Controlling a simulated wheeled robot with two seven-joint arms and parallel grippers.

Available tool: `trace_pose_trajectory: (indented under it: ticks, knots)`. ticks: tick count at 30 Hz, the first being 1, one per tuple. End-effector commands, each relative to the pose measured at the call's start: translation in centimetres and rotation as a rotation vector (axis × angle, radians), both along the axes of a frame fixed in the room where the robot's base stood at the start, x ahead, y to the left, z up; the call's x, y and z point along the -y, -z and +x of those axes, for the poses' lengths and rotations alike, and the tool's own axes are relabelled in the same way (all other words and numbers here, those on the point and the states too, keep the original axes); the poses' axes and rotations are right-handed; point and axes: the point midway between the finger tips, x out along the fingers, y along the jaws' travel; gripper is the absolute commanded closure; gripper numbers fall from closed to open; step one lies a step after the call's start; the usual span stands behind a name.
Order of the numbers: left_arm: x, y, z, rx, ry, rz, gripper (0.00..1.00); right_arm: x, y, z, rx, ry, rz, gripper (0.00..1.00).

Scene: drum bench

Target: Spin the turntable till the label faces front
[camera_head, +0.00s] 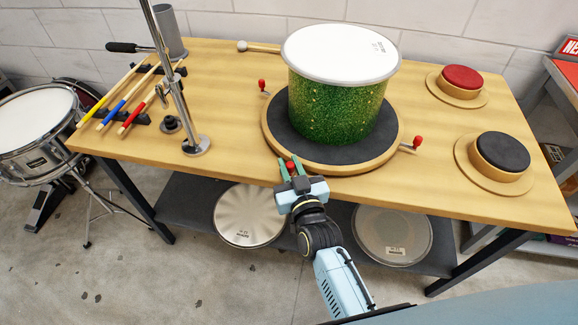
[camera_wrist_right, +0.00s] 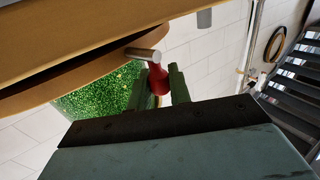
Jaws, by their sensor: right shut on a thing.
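A round turntable (camera_head: 276,146) with a wooden rim and dark top sits at the bench's front edge. A green glitter drum (camera_head: 335,108) with a white head stands upright on it. I see no label on the drum's visible side. Red knobs stick out from the rim: a left knob (camera_head: 262,85), a right knob (camera_head: 418,141) and a front knob (camera_head: 290,165). My right gripper (camera_head: 290,170) is shut on the front knob. In the right wrist view the red knob (camera_wrist_right: 158,80) sits between the fingers of the gripper (camera_wrist_right: 160,85). My left gripper is not in view.
A red-topped pad (camera_head: 463,78) and a black-topped pad (camera_head: 502,152) stand on the right of the bench (camera_head: 230,75). A metal stand (camera_head: 196,145) and several drumsticks (camera_head: 127,95) are at the left. A mallet (camera_head: 258,47) lies behind the turntable. Drumheads (camera_head: 250,215) lie on the lower shelf.

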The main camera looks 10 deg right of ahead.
Motion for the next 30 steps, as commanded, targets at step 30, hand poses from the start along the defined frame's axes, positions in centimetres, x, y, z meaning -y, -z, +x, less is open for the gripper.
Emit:
trace_pose_trajectory:
  ticks: [30]
  knots:
    - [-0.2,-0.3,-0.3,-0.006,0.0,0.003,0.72,0.2,0.1,-1.8,-0.004,0.001,-0.001,0.61]
